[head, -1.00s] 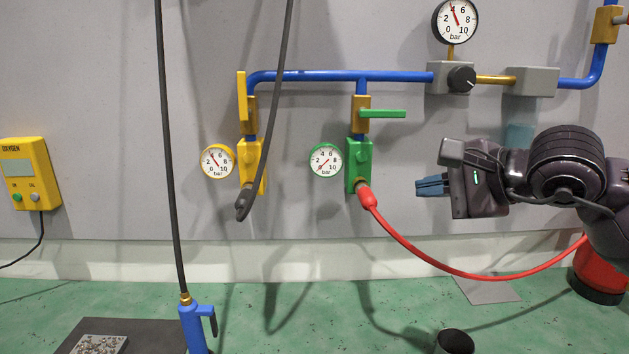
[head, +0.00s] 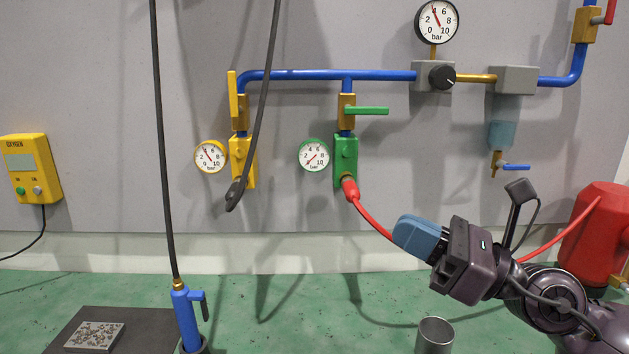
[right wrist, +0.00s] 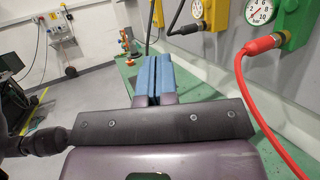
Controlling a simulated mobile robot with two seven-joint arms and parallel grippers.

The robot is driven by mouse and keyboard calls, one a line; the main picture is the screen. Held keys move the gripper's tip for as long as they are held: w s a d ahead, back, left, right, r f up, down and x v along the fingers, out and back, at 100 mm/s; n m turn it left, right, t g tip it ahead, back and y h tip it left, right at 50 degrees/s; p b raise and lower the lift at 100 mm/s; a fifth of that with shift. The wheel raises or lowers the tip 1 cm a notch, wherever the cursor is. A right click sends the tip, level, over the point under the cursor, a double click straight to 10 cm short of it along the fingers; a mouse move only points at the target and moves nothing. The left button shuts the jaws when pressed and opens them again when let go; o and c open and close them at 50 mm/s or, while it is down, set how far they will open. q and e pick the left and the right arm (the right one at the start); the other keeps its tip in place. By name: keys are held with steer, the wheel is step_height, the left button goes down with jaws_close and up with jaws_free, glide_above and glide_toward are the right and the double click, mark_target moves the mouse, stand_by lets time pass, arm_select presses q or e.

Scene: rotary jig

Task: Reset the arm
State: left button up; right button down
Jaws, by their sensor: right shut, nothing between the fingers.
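My right gripper (head: 416,236) is in the lower right of the head view, in front of the red hose and below the green valve block. Its blue fingers are closed together and empty; they also show in the right wrist view (right wrist: 151,78). The red hose (head: 369,218) is plugged into the green block (head: 345,160) and runs behind my gripper to the red tank (head: 594,238). In the right wrist view the hose (right wrist: 250,100) passes to the right of the fingers, apart from them. My left gripper is not in view.
The green handle (head: 372,111) lies horizontal; the yellow handle (head: 232,97) stands vertical. A dark hose (head: 262,100) ends at the yellow block (head: 243,165). A metal cup (head: 435,336) and a blue tool (head: 187,318) stand on the green bench. The bench middle is clear.

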steer(key=s+d+f+n+t+h, duration=0.2)
steer(key=d+f+n+t+h, duration=0.2)
steer(key=d+f+n+h, duration=0.95)
steer(key=s+d+f+n+t+h, duration=0.3)
steer(key=f+n+h, duration=0.6)
steer(key=n, duration=1)
steer(key=s+f+m+g+y, duration=0.2)
steer(key=s+f+m+g, duration=0.9)
steer(key=s+f, duration=0.8)
steer(key=w+a+f+n+t, duration=0.1)
steer(key=w+f+n+t, duration=0.1)
steer(key=w+f+t, duration=0.4)
steer(key=shift+f+y, duration=0.45)
steer(key=shift+w, duration=0.1)
